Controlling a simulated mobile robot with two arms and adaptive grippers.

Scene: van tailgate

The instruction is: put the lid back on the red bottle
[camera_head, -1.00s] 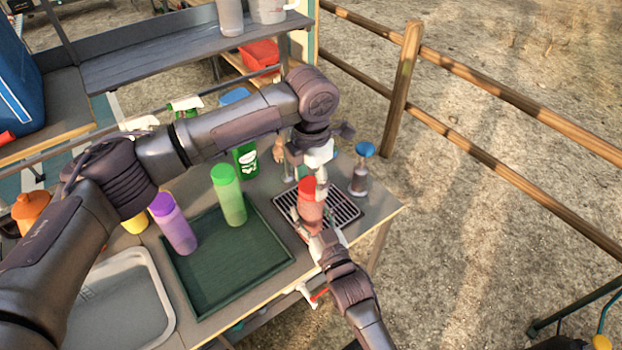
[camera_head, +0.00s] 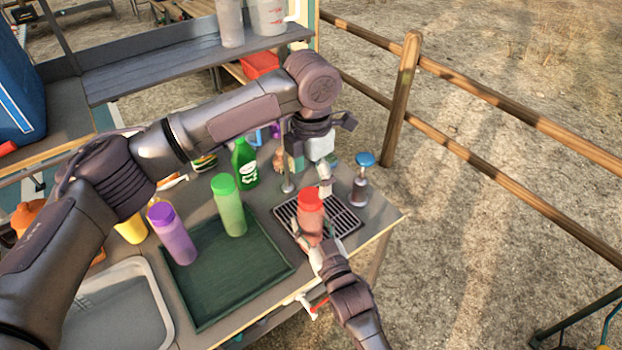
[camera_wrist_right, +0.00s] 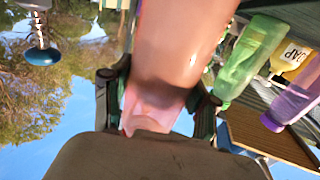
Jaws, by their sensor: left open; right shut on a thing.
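The red bottle (camera_head: 311,224) stands upright over the drain grate, with a brighter red lid (camera_head: 310,199) on its top. Whether the lid is fully seated cannot be told. My right gripper (camera_head: 314,241) is shut around the bottle's lower body from the front. In the right wrist view the translucent red bottle (camera_wrist_right: 180,45) fills the space between the fingers; its top is out of frame. My left gripper (camera_head: 322,178) is open, pointing down, just behind and above the lid. It looks empty and apart from the lid.
A green bottle (camera_head: 229,207) and a purple bottle (camera_head: 173,235) stand on the dark green tray (camera_head: 245,285). A blue-topped dispenser (camera_head: 362,175) is right of the grate (camera_head: 346,218). A grey basin (camera_head: 125,300) is at front left. My left arm crosses above the counter.

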